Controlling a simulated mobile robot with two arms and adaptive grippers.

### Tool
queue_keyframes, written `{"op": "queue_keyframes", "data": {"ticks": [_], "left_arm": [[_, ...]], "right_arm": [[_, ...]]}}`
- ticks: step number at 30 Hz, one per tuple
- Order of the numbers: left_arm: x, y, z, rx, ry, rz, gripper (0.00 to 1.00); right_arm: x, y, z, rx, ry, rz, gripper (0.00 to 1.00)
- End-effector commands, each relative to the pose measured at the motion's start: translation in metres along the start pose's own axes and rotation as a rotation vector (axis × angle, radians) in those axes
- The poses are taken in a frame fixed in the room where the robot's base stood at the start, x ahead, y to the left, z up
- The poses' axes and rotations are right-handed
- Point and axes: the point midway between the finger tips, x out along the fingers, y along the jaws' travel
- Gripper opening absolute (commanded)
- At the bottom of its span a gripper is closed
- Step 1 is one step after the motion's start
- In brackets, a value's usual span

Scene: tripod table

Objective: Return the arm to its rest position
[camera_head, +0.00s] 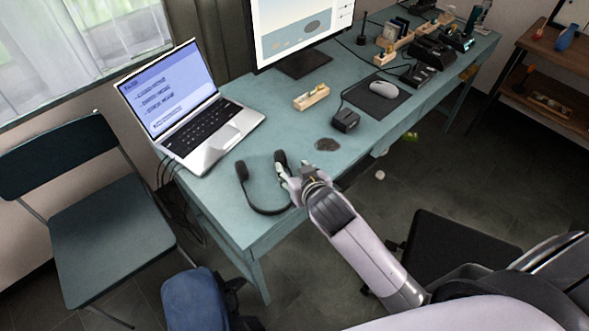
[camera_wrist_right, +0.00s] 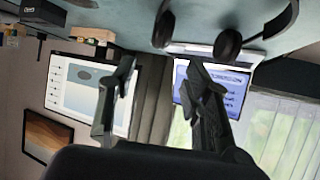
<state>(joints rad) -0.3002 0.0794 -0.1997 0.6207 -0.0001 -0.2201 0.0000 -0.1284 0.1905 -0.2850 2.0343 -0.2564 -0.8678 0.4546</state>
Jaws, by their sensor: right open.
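My right gripper (camera_head: 284,170) is over the near left part of the teal desk (camera_head: 220,190), with its arm reaching in from the lower right. In the right wrist view its two fingers (camera_wrist_right: 160,75) stand apart with nothing between them. A dark headset (camera_head: 262,210) lies on the desk right beside the gripper, and one ear pad is close to the fingertips. The headset also shows at the top of the wrist view (camera_wrist_right: 228,43), beyond the fingers. I cannot tell whether they touch. My left gripper is not in view.
An open laptop (camera_head: 215,125) and a monitor (camera_head: 290,30) stand behind. A small wooden holder (camera_head: 311,97), a black box (camera_head: 346,120) and a mouse (camera_head: 384,89) are further right. A chair (camera_head: 95,225) is at left, a blue bag (camera_head: 192,300) below. The desk's near left corner is clear.

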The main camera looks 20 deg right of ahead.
Motion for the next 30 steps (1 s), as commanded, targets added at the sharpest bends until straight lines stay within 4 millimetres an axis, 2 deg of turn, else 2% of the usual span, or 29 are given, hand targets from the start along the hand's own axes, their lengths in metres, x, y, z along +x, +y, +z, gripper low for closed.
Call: {"op": "queue_keyframes", "data": {"ticks": [13,17,20,24,30], "left_arm": [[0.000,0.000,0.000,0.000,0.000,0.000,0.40],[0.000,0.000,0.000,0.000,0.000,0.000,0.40],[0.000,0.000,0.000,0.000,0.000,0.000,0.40],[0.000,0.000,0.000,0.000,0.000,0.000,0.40],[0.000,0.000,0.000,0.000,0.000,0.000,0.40]], "right_arm": [[0.000,0.000,0.000,0.000,-0.001,0.000,0.45],[-0.009,0.003,0.014,-0.004,-0.048,0.007,0.45],[-0.032,0.010,0.044,-0.015,-0.156,0.019,0.45],[-0.080,0.018,0.094,-0.051,-0.356,0.015,0.45],[-0.137,0.024,0.138,-0.102,-0.560,-0.020,0.45]]}}
